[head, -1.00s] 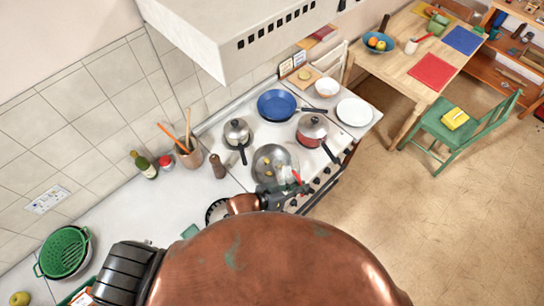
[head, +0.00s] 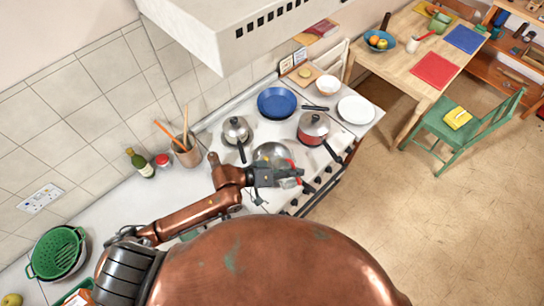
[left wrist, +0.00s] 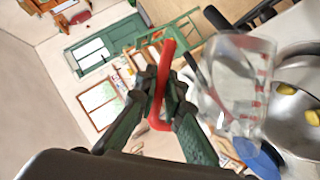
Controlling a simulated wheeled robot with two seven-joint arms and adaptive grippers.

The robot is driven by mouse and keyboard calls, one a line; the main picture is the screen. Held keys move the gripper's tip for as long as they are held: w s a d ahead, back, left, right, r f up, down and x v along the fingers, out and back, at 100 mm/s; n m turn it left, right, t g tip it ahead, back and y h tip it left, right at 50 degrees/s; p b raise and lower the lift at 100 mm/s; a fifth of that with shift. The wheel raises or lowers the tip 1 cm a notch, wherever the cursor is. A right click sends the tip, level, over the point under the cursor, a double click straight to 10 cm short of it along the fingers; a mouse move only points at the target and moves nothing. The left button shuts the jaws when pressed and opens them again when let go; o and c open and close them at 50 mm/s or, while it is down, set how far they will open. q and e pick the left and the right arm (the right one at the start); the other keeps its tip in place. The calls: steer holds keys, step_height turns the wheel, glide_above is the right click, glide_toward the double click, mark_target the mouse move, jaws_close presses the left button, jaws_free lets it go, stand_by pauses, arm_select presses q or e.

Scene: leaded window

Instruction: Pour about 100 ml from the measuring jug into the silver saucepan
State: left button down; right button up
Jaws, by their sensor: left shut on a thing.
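My left gripper (head: 288,175) is shut on the red handle of the clear measuring jug (left wrist: 238,85), over the front of the hob. The jug has red marks; its fill level cannot be made out. The left gripper also shows in the left wrist view (left wrist: 160,95), its fingers on both sides of the handle. A silver saucepan (head: 236,131) with a dark handle and what looks like a lid stands at the hob's back left. A wide silver pan (head: 271,151) with yellow pieces lies beyond the jug, partly hidden by my gripper. My right gripper is not in view.
A blue frying pan (head: 276,102) and a lidded red saucepan (head: 313,128) stand on the hob. A utensil pot (head: 188,153), a bottle (head: 141,163) and a green colander (head: 57,252) are on the left worktop. The extractor hood (head: 225,40) hangs above. A white plate (head: 356,110) lies right.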

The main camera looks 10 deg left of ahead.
arm_select(q)
steer(key=shift+w+a+f+n+b, duration=0.2)
steer(key=shift+w+a+n+b, duration=0.1)
steer(key=shift+b, duration=0.65)
steer(key=shift+w+a+r+n+g+h+b, duration=0.2)
steer(key=shift+w+n+g+h+b, duration=0.15)
steer(key=shift+b, duration=0.3)
steer(key=shift+w+a+n+h+b, duration=0.25)
steer(key=shift+w+a+n+b, duration=0.15)
steer(key=shift+b, duration=0.65)
